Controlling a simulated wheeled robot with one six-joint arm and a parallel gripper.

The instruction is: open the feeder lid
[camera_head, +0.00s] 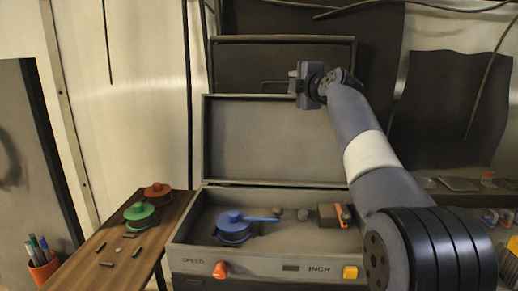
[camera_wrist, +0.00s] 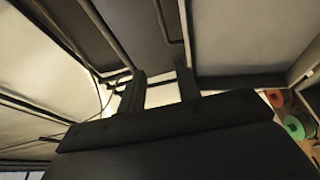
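A grey box (camera_head: 190,258) with a low front panel stands in the middle of the head view. Its large grey lid (camera_head: 265,140) stands upright at the back, and the box's inside shows. Behind and above the lid is a dark panel (camera_head: 240,65) with a thin bar handle (camera_head: 275,84). My gripper (camera_head: 300,86) is in front of this panel, just above the lid's top edge and near the handle's right end. In the wrist view my gripper (camera_wrist: 160,72) has its two fingers apart, with nothing seen between them. Whether a finger touches the lid or handle cannot be told.
In the box are a blue round part with a lever (camera_head: 234,227) and a brown block (camera_head: 328,215). The front panel has orange and yellow knobs. A wooden side table (camera_head: 125,255) holds red and green round parts and small dark pieces. Cables hang at the upper right.

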